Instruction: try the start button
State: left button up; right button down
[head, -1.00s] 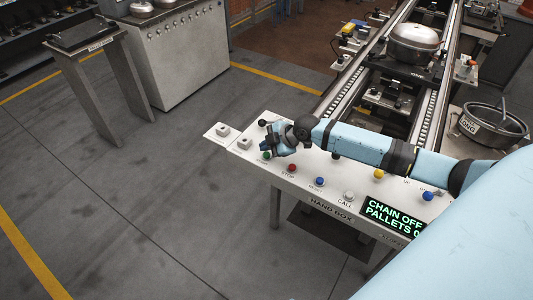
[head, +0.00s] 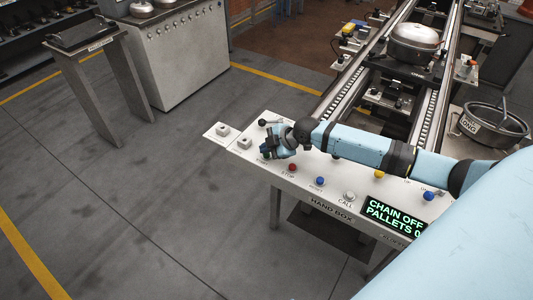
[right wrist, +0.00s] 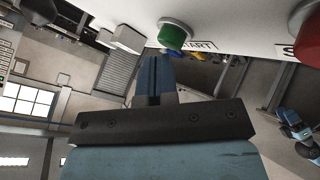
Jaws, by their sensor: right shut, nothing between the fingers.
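In the head view the green button is mostly hidden by my right gripper (head: 266,152), at the left end of the white control panel (head: 330,200). In the wrist view the shut, empty blue fingers (right wrist: 155,72) point at the panel just below the button. I cannot tell whether the tips touch it. The display (head: 393,217) reads CHAIN OFF, PALLETS 0. My left gripper is out of view.
The red stop button (head: 292,167) is just right of the start button, then a blue reset button (head: 319,181) and a call button (head: 349,196). A black-knobbed lever (head: 263,122) stands behind my gripper.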

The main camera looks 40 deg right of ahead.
aim_at(267, 154)
jog(key=shift+f, duration=0.4)
jog(key=shift+r, duration=0.1)
dwell(0.5)
jog(key=shift+r, duration=0.4)
jog(key=shift+r+p, duration=0.45)
jog(key=shift+p, duration=0.15)
jog(key=shift+r+p, duration=0.35)
jog(key=shift+r, duration=0.1)
notch_tip(267, 154, up, 4)
jog(key=p, duration=0.3)
jog(key=shift+r, duration=0.15)
